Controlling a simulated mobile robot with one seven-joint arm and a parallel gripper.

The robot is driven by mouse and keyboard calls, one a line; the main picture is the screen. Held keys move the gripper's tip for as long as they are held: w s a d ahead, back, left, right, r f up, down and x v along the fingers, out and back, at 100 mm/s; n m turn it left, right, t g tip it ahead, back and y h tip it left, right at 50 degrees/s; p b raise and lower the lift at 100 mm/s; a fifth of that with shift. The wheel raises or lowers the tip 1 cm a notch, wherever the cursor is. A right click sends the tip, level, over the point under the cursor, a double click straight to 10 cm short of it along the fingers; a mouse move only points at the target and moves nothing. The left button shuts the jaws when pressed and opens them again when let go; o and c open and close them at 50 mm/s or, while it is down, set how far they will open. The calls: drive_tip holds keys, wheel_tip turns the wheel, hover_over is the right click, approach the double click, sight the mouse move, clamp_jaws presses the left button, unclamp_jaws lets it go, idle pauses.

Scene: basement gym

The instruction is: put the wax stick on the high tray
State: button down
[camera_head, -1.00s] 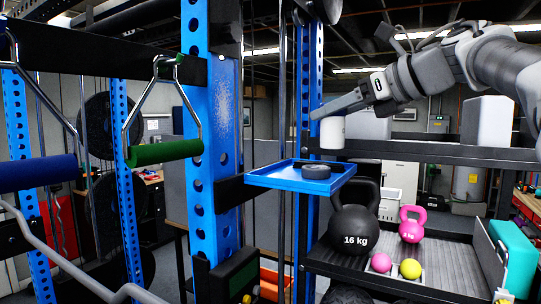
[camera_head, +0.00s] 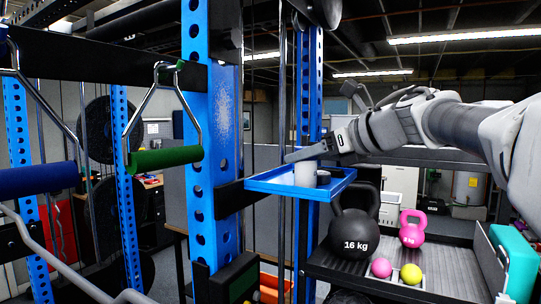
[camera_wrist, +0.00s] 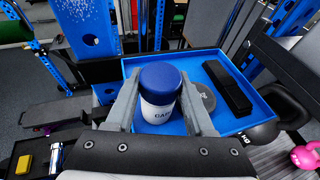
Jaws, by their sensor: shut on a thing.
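The wax stick (camera_head: 305,174) is a white cylinder; the wrist view shows its blue cap and partly readable blue lettering (camera_wrist: 160,108). My gripper (camera_head: 300,155) is shut on it, with one grey finger on each side in the wrist view (camera_wrist: 160,92). The stick is upright, over or inside the high tray (camera_head: 268,187), a shallow blue tray on the rack's upright. The tray also fills the middle of the wrist view (camera_wrist: 256,110). The stick's base is at tray level; I cannot tell whether it touches the floor of the tray.
A dark round puck (camera_head: 323,177) lies in the tray beside the stick. A long black block (camera_wrist: 228,88) lies along the tray's right part in the wrist view. A 16 kg kettlebell (camera_head: 354,232) and pink kettlebell (camera_head: 411,232) stand on the shelf below. Blue uprights (camera_head: 210,130) flank the tray.

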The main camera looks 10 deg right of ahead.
drive_tip(key=shift+f, duration=0.2)
drive_tip(key=shift+c, duration=1.3)
unclamp_jaws()
drive_tip(key=shift+r, duration=0.2)
